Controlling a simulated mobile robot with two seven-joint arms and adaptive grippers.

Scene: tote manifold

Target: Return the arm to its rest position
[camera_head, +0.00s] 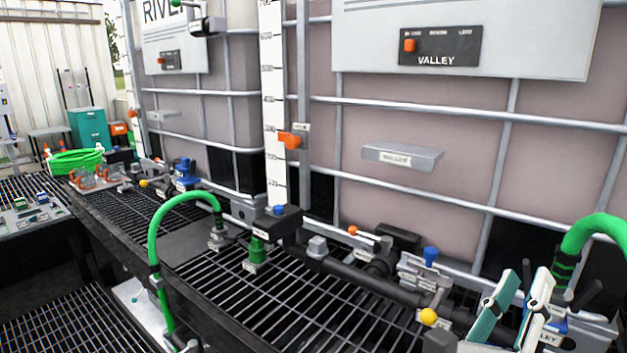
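My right gripper (524,296) is at the lower right of the head view, its two white fingers with teal pads pointing up. The fingers stand apart with a narrow gap, and I see nothing held between them. It is in front of the manifold's right end, where it partly covers a blue fitting and a VALLEY label. I cannot tell whether it touches anything there. My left gripper is not in view.
The VALLEY tote (440,165) and RIVER tote (225,95) stand behind a black grated bench (290,310). Black pipe (370,280) with valves runs along it. A green hose (157,235) arches at left, another green hose (590,228) beside my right gripper.

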